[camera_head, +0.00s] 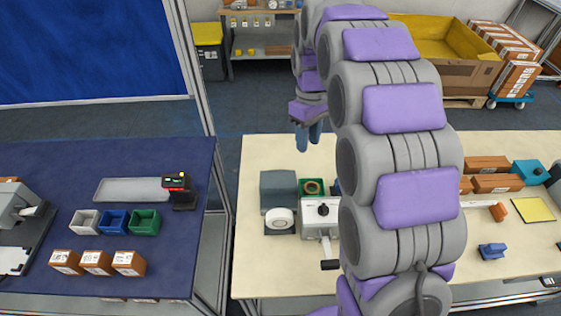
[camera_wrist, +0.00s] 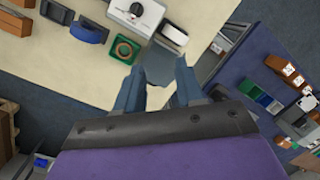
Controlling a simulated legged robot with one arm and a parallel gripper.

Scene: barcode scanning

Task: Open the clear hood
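A blue-grey, box-like cover (camera_head: 278,188) stands behind a white roll (camera_head: 279,218) on the cream table. It may be the hood; I cannot tell whether it is clear or how far it is raised. In the wrist view the grey cover (camera_wrist: 160,58) shows beyond and between my fingertips, beside the white roll (camera_wrist: 174,33). A white device with a black knob (camera_head: 321,212) stands to the right of the roll. My gripper (camera_head: 309,138) hangs above the table's far side. Its two fingers (camera_wrist: 160,66) are apart with nothing held between them.
A green tray (camera_head: 311,187) sits right beside the cover. My arm hides the middle of the cream table (camera_head: 262,270). A metal post (camera_head: 200,80) rises at its left. A blue-topped table (camera_head: 170,245) with bins, boxes and a scanner is further left.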

